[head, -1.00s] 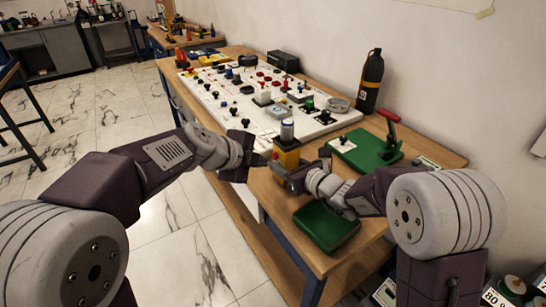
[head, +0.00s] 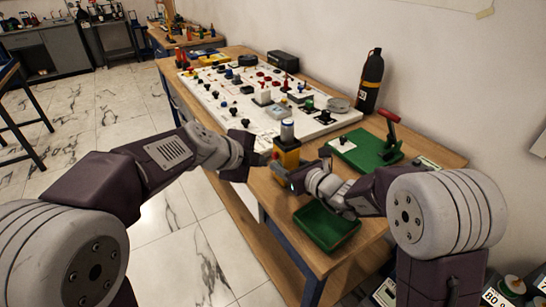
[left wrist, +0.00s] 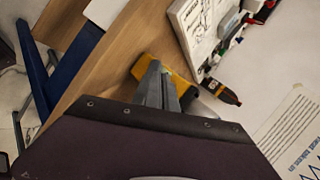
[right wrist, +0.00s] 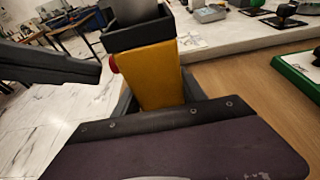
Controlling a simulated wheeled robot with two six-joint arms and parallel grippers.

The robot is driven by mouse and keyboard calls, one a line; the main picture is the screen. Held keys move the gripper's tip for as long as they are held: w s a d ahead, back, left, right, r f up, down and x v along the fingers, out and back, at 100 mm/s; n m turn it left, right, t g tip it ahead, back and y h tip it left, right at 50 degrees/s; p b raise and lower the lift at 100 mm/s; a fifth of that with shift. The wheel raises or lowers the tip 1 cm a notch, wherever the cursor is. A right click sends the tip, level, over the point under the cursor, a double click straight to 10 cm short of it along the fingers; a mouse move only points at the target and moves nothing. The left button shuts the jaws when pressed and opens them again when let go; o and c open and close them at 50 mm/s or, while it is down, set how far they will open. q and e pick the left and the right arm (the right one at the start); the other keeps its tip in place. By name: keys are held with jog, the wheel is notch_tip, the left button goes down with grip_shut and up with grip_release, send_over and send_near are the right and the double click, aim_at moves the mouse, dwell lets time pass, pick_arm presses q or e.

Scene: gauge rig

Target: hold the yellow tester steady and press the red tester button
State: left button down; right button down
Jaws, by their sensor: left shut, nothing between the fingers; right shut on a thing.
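The yellow tester (head: 288,158) stands upright near the bench's front edge, with a black collar and a grey cylindrical top. It also shows in the right wrist view (right wrist: 160,75) and partly in the left wrist view (left wrist: 184,90). My right gripper (head: 292,180) is shut on the tester's lower body. The red tester button (right wrist: 113,63) sticks out of the tester's left side in the right wrist view. My left gripper (head: 264,159) is shut and empty; its tip is close beside the button. I cannot tell whether they touch. The button is hidden in the left wrist view.
A white board (head: 214,100) with several knobs and parts lies behind the tester. A green tray (head: 327,226) sits to the front right. A green base (head: 362,151) with a red lever (head: 391,128) and a black bottle (head: 371,82) stand at the right. Floor is open at the left.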

pick_arm(q)
jog(key=shift+w+d, duration=0.25)
jog(key=shift+d, duration=0.05)
jog(key=shift+w+d, duration=0.25)
jog(key=shift+d, duration=0.15)
dwell(0.7)
dwell(0.4)
jog(key=shift+s+a, duration=0.5)
jog(key=shift+a, duration=0.25)
jog(key=s+a, duration=0.1)
jog(key=a, duration=0.1)
jog(key=s+a, duration=0.2)
dwell(0.6)
